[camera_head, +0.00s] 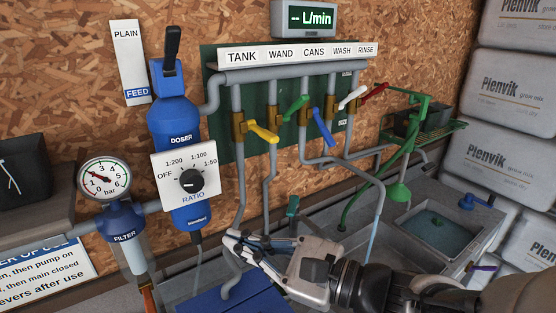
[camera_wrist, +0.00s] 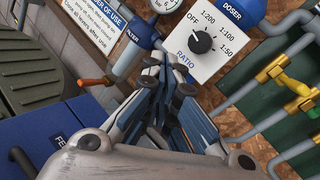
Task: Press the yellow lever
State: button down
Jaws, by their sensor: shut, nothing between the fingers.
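The yellow lever (camera_head: 264,132) sits on a brass valve under the TANK label, on the leftmost pipe of the green panel. Its handle sticks out to the right and slightly down. It also shows at the right of the wrist view (camera_wrist: 292,84). My gripper (camera_head: 229,240) is shut and empty, below the panel and apart from the lever. In the wrist view my gripper's fingertips (camera_wrist: 170,78) are together, in front of the ratio dial area, left of the yellow lever.
Green (camera_head: 295,107), blue (camera_head: 322,127), white (camera_head: 352,97) and red (camera_head: 375,92) levers stand to the right of the yellow one. The blue doser (camera_head: 176,120) with its ratio dial (camera_head: 191,180) is on the left. A sink (camera_head: 434,232) lies at the right.

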aim_at(263, 133)
jog(key=w+d+m+t+h+b, duration=0.1)
jog(key=w+d+m+t+h, duration=0.3)
jog(key=w+d+m+t, duration=0.5)
jog(key=shift+w+d+f+m+b, duration=0.35)
jog(key=shift+w+d+m, duration=0.1)
jog(key=shift+w+m, duration=0.5)
jog(key=shift+w+a+r, duration=0.1)
jog(key=w+a+r, duration=0.5)
jog(key=w+r, duration=0.1)
jog(key=w, duration=0.1)
jog(key=shift+w+a+r, duration=0.15)
jog(key=shift+w+r, duration=0.05)
jog(key=shift+w, duration=0.2)
jog(key=shift+r, duration=0.1)
